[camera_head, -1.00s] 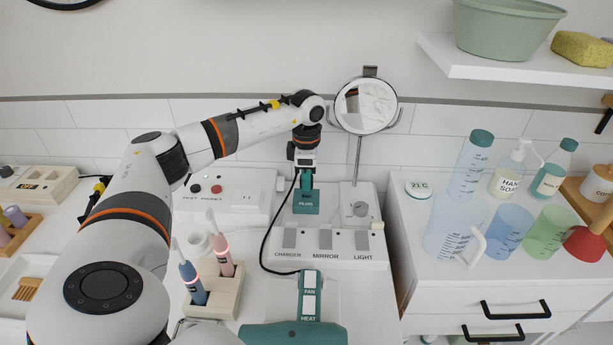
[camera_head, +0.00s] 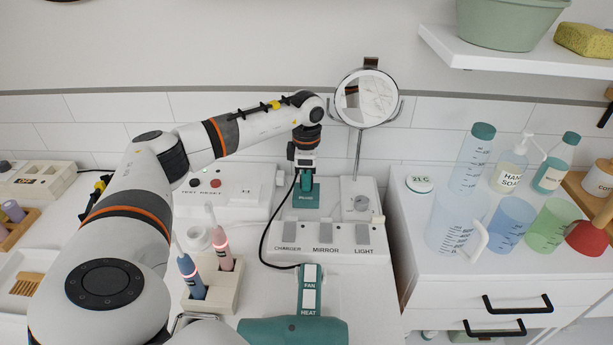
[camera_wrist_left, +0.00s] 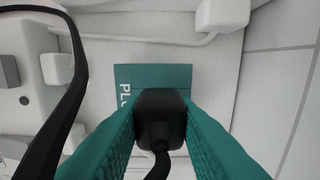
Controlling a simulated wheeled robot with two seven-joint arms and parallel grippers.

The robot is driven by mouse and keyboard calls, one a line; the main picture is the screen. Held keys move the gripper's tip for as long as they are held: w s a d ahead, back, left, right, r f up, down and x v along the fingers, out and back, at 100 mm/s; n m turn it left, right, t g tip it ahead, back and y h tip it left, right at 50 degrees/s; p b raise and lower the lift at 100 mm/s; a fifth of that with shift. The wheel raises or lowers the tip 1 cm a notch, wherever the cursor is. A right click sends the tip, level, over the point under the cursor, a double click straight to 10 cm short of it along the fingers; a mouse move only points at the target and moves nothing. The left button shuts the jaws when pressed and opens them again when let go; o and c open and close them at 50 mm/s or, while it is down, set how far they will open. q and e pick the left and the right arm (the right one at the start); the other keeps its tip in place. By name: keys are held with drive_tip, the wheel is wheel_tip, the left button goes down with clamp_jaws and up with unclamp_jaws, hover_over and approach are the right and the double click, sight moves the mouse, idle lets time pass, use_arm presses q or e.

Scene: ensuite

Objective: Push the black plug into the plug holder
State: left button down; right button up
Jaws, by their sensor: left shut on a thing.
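The teal plug holder, marked PLUG (camera_head: 306,202), stands on the white counter unit behind the switches. My left gripper (camera_head: 305,184) is right over it, pointing down. In the left wrist view its teal fingers (camera_wrist_left: 158,125) are shut on the black plug (camera_wrist_left: 160,112), with the black cord running from it. The plug lies over the front part of the teal holder (camera_wrist_left: 165,76) and hides part of its label. The plug's tip is hidden, so I cannot tell how deep it sits. My right gripper is not in view.
The black cord (camera_head: 264,240) loops left of the CHARGER, MIRROR and LIGHT switches (camera_head: 325,234). A round mirror (camera_head: 366,98) stands behind right. A toothbrush stand (camera_head: 222,285) and a teal hair dryer (camera_head: 292,331) are in front. A drawer cabinet (camera_head: 490,270) is at right.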

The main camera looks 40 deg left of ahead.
use_arm(q)
drive_tip(key=shift+f, duration=0.5)
drive_tip(key=c, duration=1.1)
unclamp_jaws()
drive_tip(key=shift+o, duration=0.2)
wheel_tip(320, 180, up, 12)
drive_tip(key=b, duration=0.1)
